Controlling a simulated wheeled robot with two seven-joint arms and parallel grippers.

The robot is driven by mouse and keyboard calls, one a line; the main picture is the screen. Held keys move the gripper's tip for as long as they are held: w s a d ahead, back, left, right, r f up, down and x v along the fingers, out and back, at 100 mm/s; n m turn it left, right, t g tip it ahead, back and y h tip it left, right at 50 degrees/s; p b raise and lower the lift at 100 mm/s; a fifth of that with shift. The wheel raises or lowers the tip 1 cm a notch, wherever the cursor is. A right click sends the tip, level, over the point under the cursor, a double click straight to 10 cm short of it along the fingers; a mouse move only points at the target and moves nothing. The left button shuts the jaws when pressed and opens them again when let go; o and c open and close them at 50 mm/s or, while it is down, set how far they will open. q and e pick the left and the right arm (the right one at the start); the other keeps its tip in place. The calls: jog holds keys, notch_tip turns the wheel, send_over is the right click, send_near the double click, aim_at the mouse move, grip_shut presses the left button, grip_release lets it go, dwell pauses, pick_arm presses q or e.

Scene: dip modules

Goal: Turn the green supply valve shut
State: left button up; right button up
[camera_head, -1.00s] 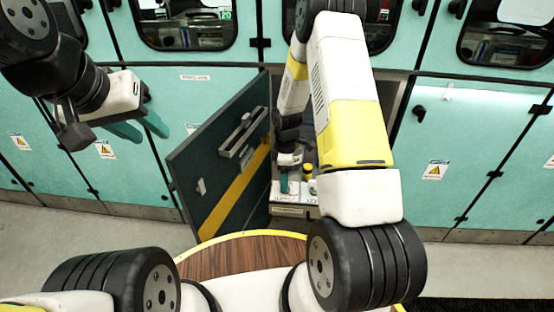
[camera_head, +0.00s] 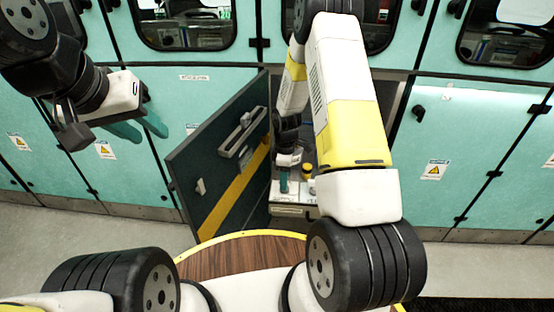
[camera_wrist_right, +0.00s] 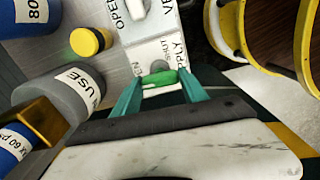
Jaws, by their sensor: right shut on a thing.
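The green supply valve handle (camera_wrist_right: 159,77) is in the upper middle of the right wrist view, on a pale plate (camera_wrist_right: 148,52) lettered "SUPPLY". My right gripper (camera_wrist_right: 161,88) has its teal fingers on either side of the handle and is shut on it. In the head view my right gripper (camera_head: 284,181) reaches into the open cabinet, where the valve itself is too small and covered to make out. My left gripper (camera_head: 140,129) is open and empty in front of the teal cabinets at left.
The open dark door (camera_head: 218,165) stands left of my right arm. In the right wrist view, a yellow-capped item (camera_wrist_right: 88,41), a grey cylinder (camera_wrist_right: 55,103) and blue cylinders (camera_wrist_right: 25,15) are left of the valve.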

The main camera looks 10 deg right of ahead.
jog(key=m, duration=0.3)
jog(key=shift+m, duration=0.4)
jog(key=m, duration=0.4)
jog(key=shift+m, duration=0.3)
jog(key=m, duration=0.4)
jog(key=shift+m, duration=2.4)
jog(key=o, duration=1.4)
jog(key=shift+r, duration=0.1)
